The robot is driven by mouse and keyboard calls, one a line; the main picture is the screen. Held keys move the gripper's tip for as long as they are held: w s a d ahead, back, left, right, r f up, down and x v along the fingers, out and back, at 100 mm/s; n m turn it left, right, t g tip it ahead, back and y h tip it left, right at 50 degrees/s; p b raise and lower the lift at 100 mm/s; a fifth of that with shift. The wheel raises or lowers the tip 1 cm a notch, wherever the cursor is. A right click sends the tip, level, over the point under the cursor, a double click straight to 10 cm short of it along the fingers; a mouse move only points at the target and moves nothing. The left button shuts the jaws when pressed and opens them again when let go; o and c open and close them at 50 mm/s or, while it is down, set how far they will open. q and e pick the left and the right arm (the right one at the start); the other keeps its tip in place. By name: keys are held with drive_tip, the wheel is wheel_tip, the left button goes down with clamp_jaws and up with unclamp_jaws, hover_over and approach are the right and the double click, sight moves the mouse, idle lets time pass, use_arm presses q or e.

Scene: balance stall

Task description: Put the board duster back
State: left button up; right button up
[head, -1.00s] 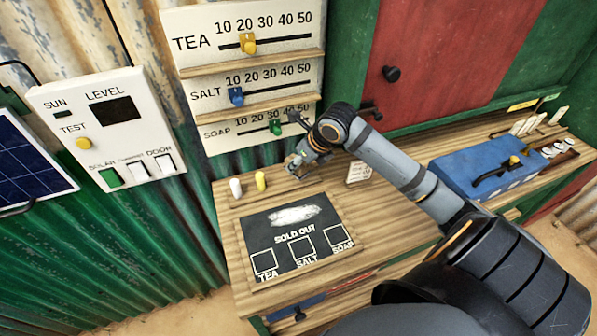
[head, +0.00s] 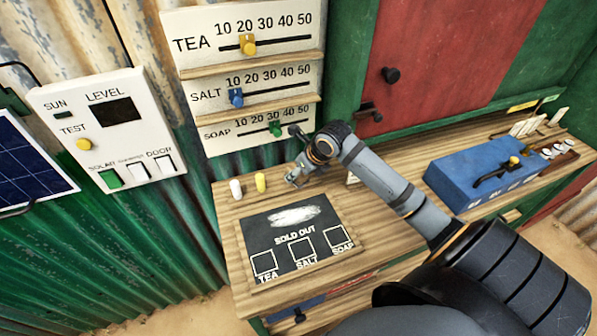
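I cannot make out the board duster in the head view. The black board (head: 262,232) lies on the wooden counter, with a white chalk smear, the words SOLD OUT, and boxes marked TEA, SALT and SOAP. My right gripper (head: 291,180) is just above or on the counter behind the board, to the right of the yellow piece (head: 260,182). It is too small to tell whether its fingers are open or shut, or hold anything. My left gripper is out of view.
A white piece (head: 236,188) stands left of the yellow one. A small card (head: 352,179) is mostly hidden behind my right arm. Slider panels (head: 248,75) rise behind the counter. A blue box (head: 460,190) stands at the right.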

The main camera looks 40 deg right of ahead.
drive_tip(key=shift+o, duration=0.5)
drive_tip(key=shift+r, duration=0.1)
drive_tip(key=shift+d+r, duration=0.1)
drive_tip(key=shift+r, duration=0.1)
drive_tip(key=a+p+v, duration=0.1)
drive_tip(key=p+v, duration=1)
drive_tip(key=shift+s+d+r+p, duration=0.25)
drive_tip(key=shift+d+r+p, duration=0.05)
drive_tip(key=shift+d, duration=0.2)
